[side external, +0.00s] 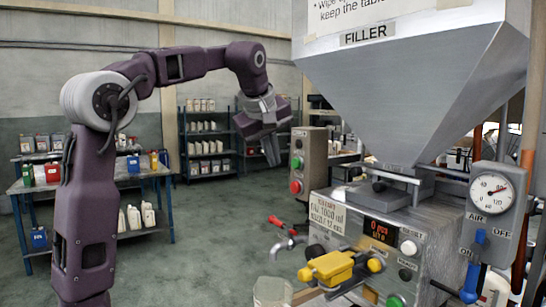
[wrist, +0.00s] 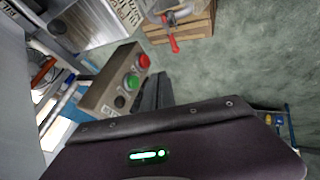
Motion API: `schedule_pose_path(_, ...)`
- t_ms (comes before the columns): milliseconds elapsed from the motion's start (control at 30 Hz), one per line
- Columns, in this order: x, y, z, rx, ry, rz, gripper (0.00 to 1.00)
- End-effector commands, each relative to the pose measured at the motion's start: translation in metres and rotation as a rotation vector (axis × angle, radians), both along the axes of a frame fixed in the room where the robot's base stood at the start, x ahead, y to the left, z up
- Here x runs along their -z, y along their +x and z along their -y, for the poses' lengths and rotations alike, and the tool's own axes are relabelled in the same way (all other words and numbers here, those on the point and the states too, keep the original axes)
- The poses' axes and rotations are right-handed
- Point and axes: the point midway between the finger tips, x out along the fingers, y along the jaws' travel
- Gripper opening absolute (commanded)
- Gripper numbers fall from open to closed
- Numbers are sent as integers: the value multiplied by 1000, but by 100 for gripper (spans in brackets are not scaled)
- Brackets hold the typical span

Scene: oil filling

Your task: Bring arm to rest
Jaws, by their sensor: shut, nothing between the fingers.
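My gripper (side external: 271,150) hangs in free air at the end of my raised arm, left of the control box, in the side external view. Its fingers point down and are together, with nothing in them. In the wrist view the dark fingers (wrist: 157,90) show partly behind the wrist housing, beside the button box in the picture. The filler hopper (side external: 410,95) stands on the filling machine (side external: 350,236) at right. The control box (side external: 308,162) has green and red buttons and also shows in the wrist view (wrist: 117,82).
A pressure gauge (side external: 491,193) and blue air valve (side external: 474,262) are at right. Shelves with bottles (side external: 209,140) stand behind. A red-handled tool (wrist: 173,43) lies near a wooden crate (wrist: 186,27).

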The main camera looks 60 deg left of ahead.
Motion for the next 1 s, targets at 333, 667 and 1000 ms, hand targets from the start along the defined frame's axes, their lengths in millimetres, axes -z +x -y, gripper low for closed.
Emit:
schedule_pose_path(333,0,0,0,0,0,0,0)
schedule_pose_path(667,68,-129,121,737,100,-145,0)
schedule_pose_path(1000,176,-248,189,1323,368,-272,0)
